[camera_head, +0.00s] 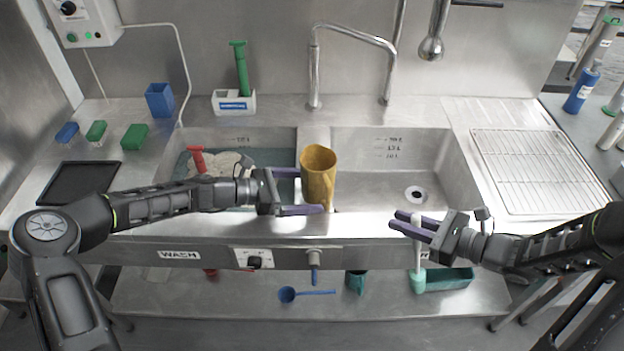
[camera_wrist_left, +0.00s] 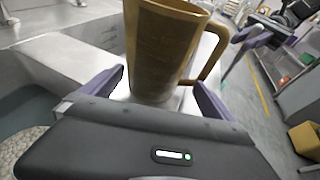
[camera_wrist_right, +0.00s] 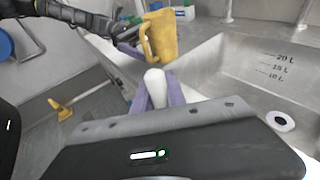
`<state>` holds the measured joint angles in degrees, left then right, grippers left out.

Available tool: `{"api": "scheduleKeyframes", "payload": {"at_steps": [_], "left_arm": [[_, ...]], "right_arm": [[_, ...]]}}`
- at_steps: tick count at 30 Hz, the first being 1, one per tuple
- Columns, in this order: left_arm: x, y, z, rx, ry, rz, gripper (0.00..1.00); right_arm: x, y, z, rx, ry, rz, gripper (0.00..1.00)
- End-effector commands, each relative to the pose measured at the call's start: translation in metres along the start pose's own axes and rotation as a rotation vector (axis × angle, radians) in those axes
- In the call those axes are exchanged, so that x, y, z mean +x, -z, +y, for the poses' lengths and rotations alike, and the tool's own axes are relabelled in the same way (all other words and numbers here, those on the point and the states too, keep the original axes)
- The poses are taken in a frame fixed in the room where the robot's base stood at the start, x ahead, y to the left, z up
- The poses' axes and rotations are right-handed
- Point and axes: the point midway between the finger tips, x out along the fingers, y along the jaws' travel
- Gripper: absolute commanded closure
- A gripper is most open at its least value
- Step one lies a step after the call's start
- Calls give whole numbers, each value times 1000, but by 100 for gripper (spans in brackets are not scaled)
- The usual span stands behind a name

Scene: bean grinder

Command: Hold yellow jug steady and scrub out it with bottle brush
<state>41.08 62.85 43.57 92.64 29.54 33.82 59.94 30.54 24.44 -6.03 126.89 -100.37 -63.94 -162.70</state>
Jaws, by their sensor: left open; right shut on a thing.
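The yellow jug (camera_head: 318,172) stands upright on the steel divider between the two sinks. My left gripper (camera_head: 302,191) is open, its fingers pointing at the jug. In the left wrist view the jug (camera_wrist_left: 160,55) rises just beyond and between the spread fingers (camera_wrist_left: 155,95), its handle to the right. My right gripper (camera_head: 408,224) is shut on the bottle brush (camera_head: 417,255), a pale white-and-mint thing held roughly upright at the sink's front edge, right of the jug. In the right wrist view the brush's white end (camera_wrist_right: 155,82) sticks up between the fingers.
The left sink (camera_head: 265,140) holds water and a pale heap with a red-handled thing. The right sink (camera_head: 370,150) is empty. A faucet (camera_head: 352,32) arches behind. A wire rack (camera_head: 530,170) lies right, a black tray (camera_head: 80,184) left. A blue ladle (camera_head: 305,293) lies on the lower shelf.

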Motion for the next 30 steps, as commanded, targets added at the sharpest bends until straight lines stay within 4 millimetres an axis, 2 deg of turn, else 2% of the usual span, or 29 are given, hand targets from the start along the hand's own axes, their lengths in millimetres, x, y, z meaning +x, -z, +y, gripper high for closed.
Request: {"api": "scheduleKeyframes", "payload": {"at_steps": [6,16,30], "left_arm": [[16,0,0,1,1,0,0],[18,0,0,0,0,0,0],[17,0,0,0,0,0,38]], "right_arm": [[2,7,0,0,0,0,100],[2,7,0,0,0,0,100],[2,7,0,0,0,0,100]]}}
